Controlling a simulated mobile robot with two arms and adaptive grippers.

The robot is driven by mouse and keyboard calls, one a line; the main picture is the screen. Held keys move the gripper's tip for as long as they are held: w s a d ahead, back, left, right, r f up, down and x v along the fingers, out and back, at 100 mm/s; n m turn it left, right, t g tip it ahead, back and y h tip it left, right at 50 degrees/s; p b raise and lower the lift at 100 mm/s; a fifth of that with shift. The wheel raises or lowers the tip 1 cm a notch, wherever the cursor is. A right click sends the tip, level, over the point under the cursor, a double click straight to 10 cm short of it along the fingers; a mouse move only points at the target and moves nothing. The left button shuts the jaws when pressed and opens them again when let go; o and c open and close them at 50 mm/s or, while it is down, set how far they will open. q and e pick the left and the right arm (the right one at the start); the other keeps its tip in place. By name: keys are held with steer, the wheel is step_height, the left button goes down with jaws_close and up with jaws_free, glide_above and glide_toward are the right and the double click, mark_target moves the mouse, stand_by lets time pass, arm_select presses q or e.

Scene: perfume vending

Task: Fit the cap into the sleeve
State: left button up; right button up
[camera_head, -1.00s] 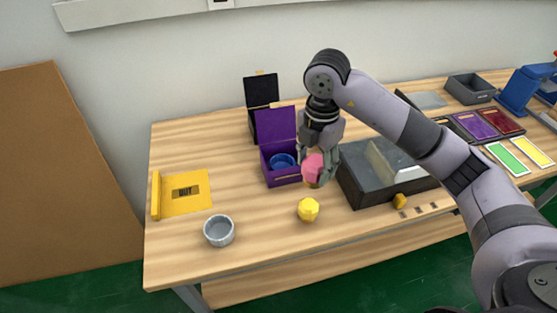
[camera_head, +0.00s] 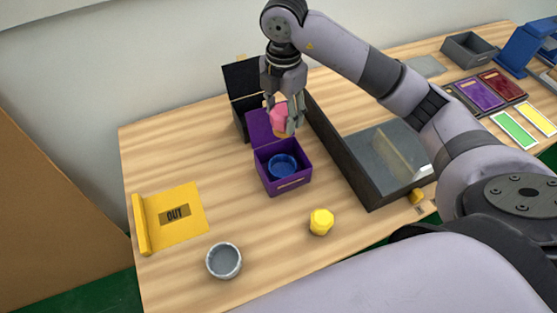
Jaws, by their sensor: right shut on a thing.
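My right gripper (camera_head: 287,128) is shut on a pink rounded piece with a gold-coloured underside (camera_head: 279,114), which looks like the cap. It holds the piece in front of the raised lid of an open purple box (camera_head: 297,180). A blue round ring-like holder (camera_head: 283,166), perhaps the sleeve, sits inside the box, below and apart from the piece. The fingers hide part of the pink piece and of the lid. My left gripper is not in view.
A black open box (camera_head: 240,85) stands behind the purple one. A dark tray (camera_head: 370,195) lies close on the right. A yellow faceted piece (camera_head: 321,222), a grey cup (camera_head: 224,261) and a yellow "OUT" plate (camera_head: 186,197) are in front and left. Table between them is clear.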

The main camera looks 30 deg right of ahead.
mark_target(282, 134)
step_height(282, 134, down, 7)
steer(key=shift+s+a+f, duration=0.1)
steer(key=shift+s, duration=0.05)
step_height(282, 134, down, 12)
steer(key=shift+r+p, duration=0.15)
steer(key=shift+p, duration=0.7)
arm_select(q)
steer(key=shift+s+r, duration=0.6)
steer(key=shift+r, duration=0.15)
arm_select(e)
steer(key=shift+f+b, duration=0.4)
steer(key=shift+f, duration=0.05)
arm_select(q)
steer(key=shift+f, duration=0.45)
arm_select(e)
steer(key=shift+f, duration=0.1)
